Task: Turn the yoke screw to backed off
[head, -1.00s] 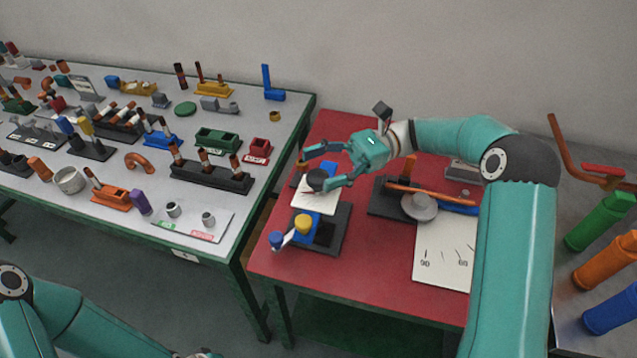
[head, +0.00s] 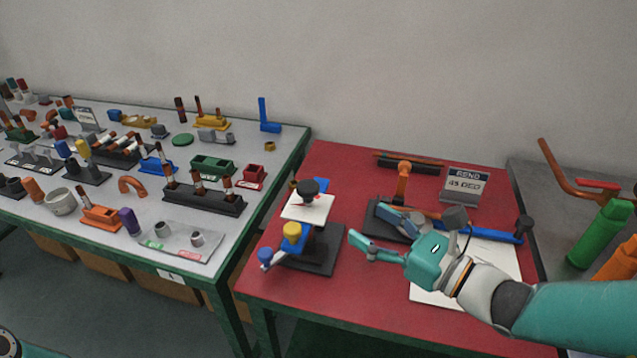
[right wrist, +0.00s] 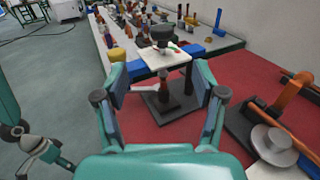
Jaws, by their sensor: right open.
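A black knob (head: 308,188) stands on a white plate (head: 305,208) over a stand with a dark base (head: 322,255); it looks like the yoke screw. In the right wrist view the knob (right wrist: 162,36) is upright above the plate (right wrist: 150,58), which carries small green and red marks. My right gripper (head: 370,226) is open and empty, to the right of the stand and apart from it. In the right wrist view the stand shows beyond and between its fingers. My left gripper (right wrist: 45,152) shows small at lower left of that view; its jaws are unclear.
A yellow knob (head: 292,232) and a blue-ended lever (head: 266,256) are on the stand's near left. A pipe bender (head: 403,180) and a "BEND 45 DEG" sign (head: 465,187) stand to the right. The red table's (head: 330,310) front is clear. A grey table (head: 120,185) of parts is at left.

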